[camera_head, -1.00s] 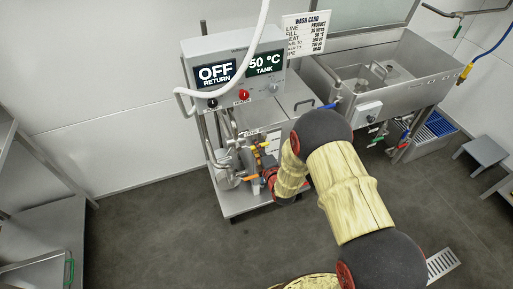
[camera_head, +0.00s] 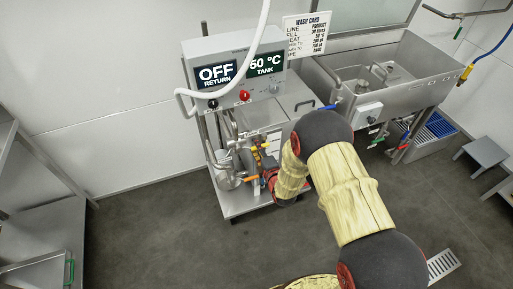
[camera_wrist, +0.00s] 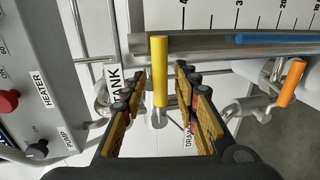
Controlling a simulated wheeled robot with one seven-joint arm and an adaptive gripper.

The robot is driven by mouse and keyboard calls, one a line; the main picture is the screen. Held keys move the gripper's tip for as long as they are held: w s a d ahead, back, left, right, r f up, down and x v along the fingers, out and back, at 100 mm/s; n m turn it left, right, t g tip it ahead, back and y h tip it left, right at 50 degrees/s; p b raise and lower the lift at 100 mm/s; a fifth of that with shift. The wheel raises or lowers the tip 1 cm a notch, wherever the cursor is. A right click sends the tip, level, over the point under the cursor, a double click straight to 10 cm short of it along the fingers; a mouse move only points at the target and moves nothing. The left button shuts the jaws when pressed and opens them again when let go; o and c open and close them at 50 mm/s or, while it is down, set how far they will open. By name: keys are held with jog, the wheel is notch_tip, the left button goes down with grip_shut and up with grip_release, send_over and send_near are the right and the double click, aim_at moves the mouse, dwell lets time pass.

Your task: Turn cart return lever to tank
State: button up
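A yellow lever (camera_wrist: 160,70) stands upright in the wrist view, between the two fingers of my open gripper (camera_wrist: 162,74). I see gaps on both sides, so the fingers are not closed on it. A TANK label (camera_wrist: 116,85) is left of the lever and a partly hidden DRAIN label (camera_wrist: 188,137) is right of it. In the head view my gripper is at the cart's (camera_head: 240,203) pipework, largely hidden by my arm. The cart display (camera_head: 217,74) reads OFF RETURN and 50 °C TANK.
An orange lever (camera_wrist: 290,82) on another valve is to the right. A red knob (camera_wrist: 8,101) and a black knob (camera_wrist: 37,150) are on the panel at left. Metal pipes crowd the fingers. A steel sink (camera_head: 395,90) stands right of the cart.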

jog(key=v, duration=1.2)
jog(key=shift+a, duration=0.1)
